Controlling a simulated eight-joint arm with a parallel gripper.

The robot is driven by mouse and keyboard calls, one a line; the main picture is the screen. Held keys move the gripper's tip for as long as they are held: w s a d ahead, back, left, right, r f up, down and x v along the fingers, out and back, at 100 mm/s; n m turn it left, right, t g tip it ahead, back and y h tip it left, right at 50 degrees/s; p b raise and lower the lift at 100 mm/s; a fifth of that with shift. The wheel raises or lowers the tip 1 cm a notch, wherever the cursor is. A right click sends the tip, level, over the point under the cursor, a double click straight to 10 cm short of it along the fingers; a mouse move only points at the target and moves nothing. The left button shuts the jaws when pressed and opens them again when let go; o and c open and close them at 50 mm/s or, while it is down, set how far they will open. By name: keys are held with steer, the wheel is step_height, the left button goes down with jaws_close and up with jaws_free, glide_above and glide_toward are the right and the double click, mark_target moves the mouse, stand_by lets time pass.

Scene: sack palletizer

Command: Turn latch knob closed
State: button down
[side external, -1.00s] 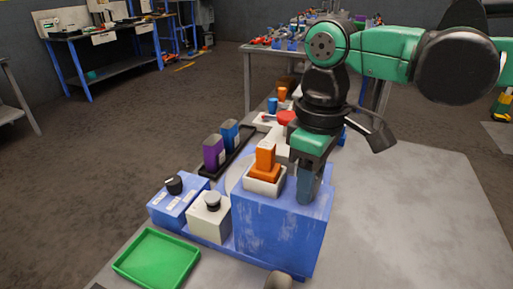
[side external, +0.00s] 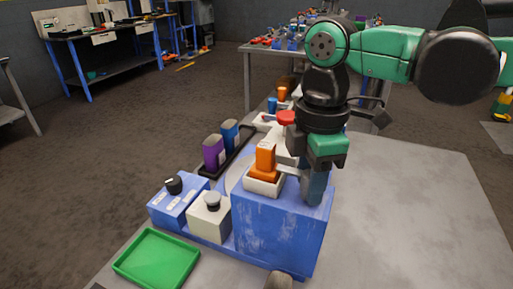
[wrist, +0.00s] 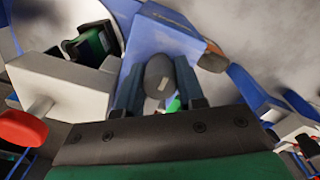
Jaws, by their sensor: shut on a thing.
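The latch knob is a dark grey oval knob with a pale mark, in the wrist view (wrist: 157,78). It sits between the two fingers of my gripper (wrist: 158,88), which is shut on it. In the side view my gripper (side external: 314,188) points down at the right rear of the large blue box (side external: 270,235). The knob is hidden there behind the box and fingers. I cannot tell the latch's exact position.
An orange block (side external: 265,160) stands in a white tray on the blue box, close to my gripper. A red button (side external: 287,117) is behind. Two knobbed boxes and a green tray (side external: 155,258) lie to the left. The table to the right is clear.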

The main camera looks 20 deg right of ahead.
steer(key=shift+n, duration=0.3)
steer(key=c, duration=0.5)
jaws_free()
steer(key=shift+c, duration=0.2)
steer(key=shift+r, duration=2.8)
steer(key=d+f+m+t, duration=0.3)
steer(key=d+f+m, duration=0.1)
steer(key=d+m, duration=0.3)
steer(key=s+d+f+m+t, duration=0.1)
steer(key=d+f+m+t, duration=0.3)
steer(key=d+m, duration=0.4)
steer(key=shift+s+f+m, duration=0.15)
steer(key=shift+f+m, duration=0.3)
steer(key=shift+m, duration=0.05)
